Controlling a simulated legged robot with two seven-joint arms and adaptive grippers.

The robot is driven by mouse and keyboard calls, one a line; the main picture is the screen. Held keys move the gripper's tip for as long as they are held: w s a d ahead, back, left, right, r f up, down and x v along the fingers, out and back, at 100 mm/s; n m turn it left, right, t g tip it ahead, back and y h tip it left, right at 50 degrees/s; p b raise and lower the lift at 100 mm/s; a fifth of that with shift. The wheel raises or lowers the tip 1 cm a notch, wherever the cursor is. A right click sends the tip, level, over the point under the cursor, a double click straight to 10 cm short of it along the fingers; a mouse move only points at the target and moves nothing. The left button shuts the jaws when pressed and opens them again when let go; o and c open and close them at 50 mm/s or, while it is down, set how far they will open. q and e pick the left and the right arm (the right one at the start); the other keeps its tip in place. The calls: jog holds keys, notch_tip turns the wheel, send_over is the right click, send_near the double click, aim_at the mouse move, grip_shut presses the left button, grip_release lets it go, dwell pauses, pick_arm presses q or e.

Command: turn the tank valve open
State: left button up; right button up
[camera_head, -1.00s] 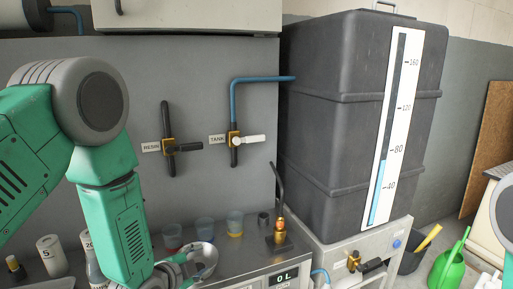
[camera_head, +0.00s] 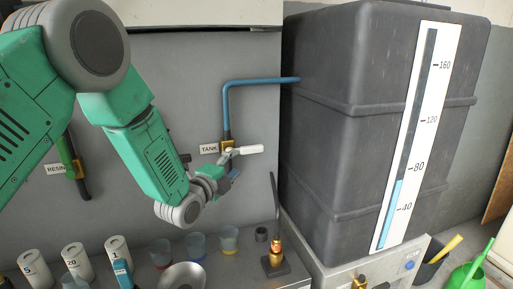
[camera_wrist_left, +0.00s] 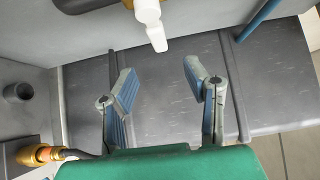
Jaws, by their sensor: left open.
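The tank valve is a brass body with a white lever handle (camera_head: 248,150), on the wall under a blue pipe (camera_head: 227,112) beside the TANK label (camera_head: 209,149). The lever points right, roughly level. My left gripper (camera_head: 232,176) is open just below the lever and does not hold it. In the left wrist view, its two blue-padded fingers (camera_wrist_left: 159,72) are spread with nothing between them. The white lever (camera_wrist_left: 152,25) shows above the fingertips, near the middle. My right gripper is not in view.
The RESIN valve (camera_head: 78,170) is partly hidden behind my left arm. Cups (camera_head: 195,245) and white numbered containers (camera_head: 72,258) stand on the bench below. A brass nozzle with a thin dark spout (camera_head: 276,250) stands at the bench's right.

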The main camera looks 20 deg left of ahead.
aim_at(250, 151)
pick_arm(q)
jog(key=w, duration=0.3)
jog(key=w+d, duration=0.1)
jog(key=w, duration=0.2)
jog(key=w+p, duration=0.1)
jog(key=w, duration=0.3)
jog(key=shift+d+f, duration=0.15)
jog(key=shift+d, duration=0.15)
jog(key=shift+w+d, duration=0.4)
jog(key=shift+w, duration=0.25)
jog(key=shift+a+f, duration=0.1)
jog(key=shift+a, duration=0.45)
grip_shut()
